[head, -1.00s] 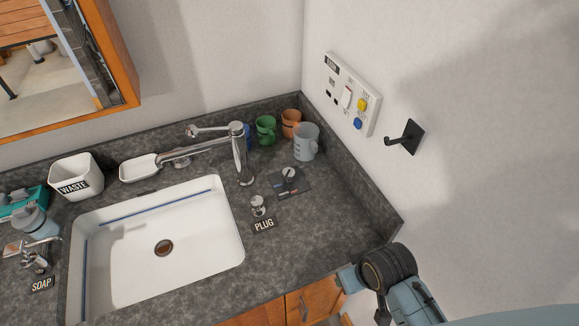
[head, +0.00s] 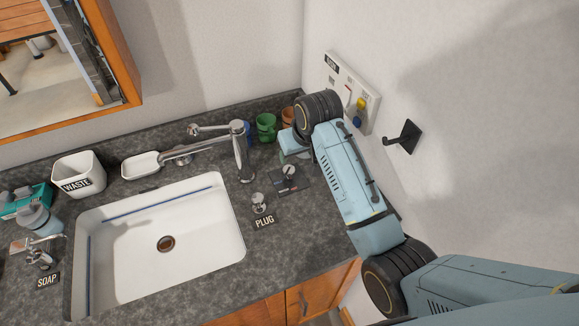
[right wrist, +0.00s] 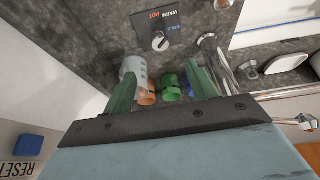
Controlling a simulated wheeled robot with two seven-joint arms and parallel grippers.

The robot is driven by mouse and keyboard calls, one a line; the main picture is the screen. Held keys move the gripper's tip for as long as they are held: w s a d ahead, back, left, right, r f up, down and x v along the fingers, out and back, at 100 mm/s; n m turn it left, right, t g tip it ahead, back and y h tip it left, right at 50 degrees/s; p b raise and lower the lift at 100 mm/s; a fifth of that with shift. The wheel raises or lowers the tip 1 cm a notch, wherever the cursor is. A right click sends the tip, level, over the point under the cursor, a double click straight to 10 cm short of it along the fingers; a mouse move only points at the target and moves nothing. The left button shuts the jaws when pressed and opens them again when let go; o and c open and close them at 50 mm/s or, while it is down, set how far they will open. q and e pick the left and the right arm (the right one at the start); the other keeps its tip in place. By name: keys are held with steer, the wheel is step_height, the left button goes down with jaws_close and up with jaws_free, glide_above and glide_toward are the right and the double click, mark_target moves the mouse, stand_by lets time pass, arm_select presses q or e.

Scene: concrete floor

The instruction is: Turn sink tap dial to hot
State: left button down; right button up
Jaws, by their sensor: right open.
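The tap dial (head: 289,171) is a small metal knob on a dark plate (head: 291,186) to the right of the chrome tap (head: 240,150). In the right wrist view the dial (right wrist: 160,41) shows near the top, beside a red HOT mark and blue lettering; its exact setting is too small to read. My right gripper is open and empty, with two green fingers (right wrist: 162,78) spread apart. It is above the counter near the dial and cups, not touching the dial. In the head view my right wrist hides much of it. My left gripper is not in view.
A green cup (head: 266,127) and an orange cup (head: 287,115) stand in the back corner; a grey jug (right wrist: 133,70) is beside them. The plug (head: 258,203) sits left of the dial. A wall panel (head: 372,100) and black hook (head: 404,137) are on the right.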

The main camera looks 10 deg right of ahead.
mark_target(289, 169)
steer(key=b+x, duration=0.1)
steer(key=x, duration=1.2)
steer(key=shift+w+a+b, duration=0.1)
steer(key=shift+w+b, duration=0.05)
steer(key=shift+b, duration=0.25)
steer(key=c, duration=1)
